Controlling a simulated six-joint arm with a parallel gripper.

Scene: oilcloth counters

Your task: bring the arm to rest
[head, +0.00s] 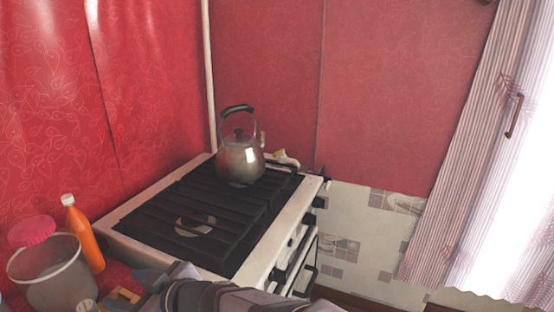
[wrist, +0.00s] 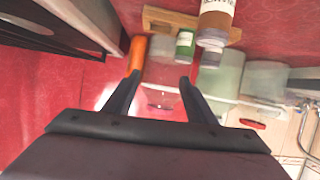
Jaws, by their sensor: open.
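My gripper (wrist: 159,80) is open in the wrist view, its two dark fingers apart with nothing held between them. Beyond the fingers is a translucent tub, seen partly between them. In the head view my arm reaches in along the bottom edge, low in front of the stove (head: 285,245); the fingers cannot be made out clearly there.
A metal kettle (head: 240,160) stands on the stove's back burner. The wrist view shows a green jar (wrist: 185,45) and a brown-filled jar (wrist: 216,20).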

